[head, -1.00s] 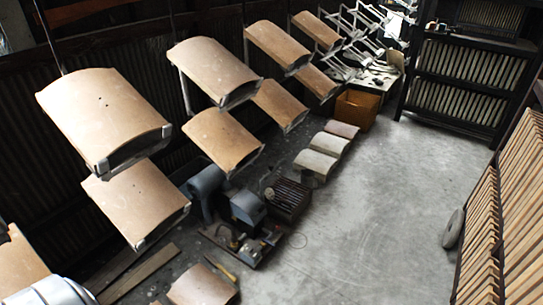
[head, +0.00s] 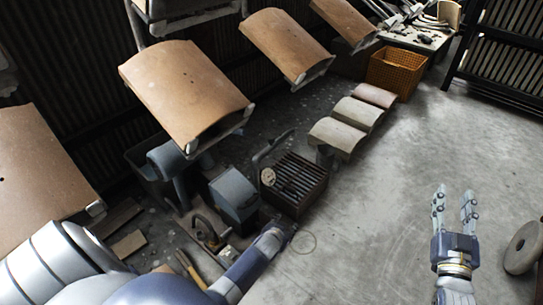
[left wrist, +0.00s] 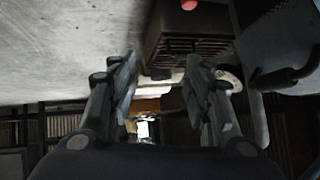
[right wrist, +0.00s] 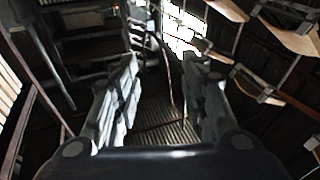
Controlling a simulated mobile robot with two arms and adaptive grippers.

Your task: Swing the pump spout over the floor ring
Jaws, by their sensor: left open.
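A dark curved part (left wrist: 287,76) also shows at the right of the left wrist view. My left gripper is open, with nothing between its fingers (left wrist: 165,95). My right gripper (head: 454,200) is open and empty over the bare floor.
A blue-grey motor housing (head: 234,195) stands left of the slatted box. Curved tan panels (head: 187,90) hang above on the left. Several low curved blocks (head: 337,135) and an orange crate (head: 396,72) stand behind. A round stone disc (head: 523,247) is at right. The central floor is clear.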

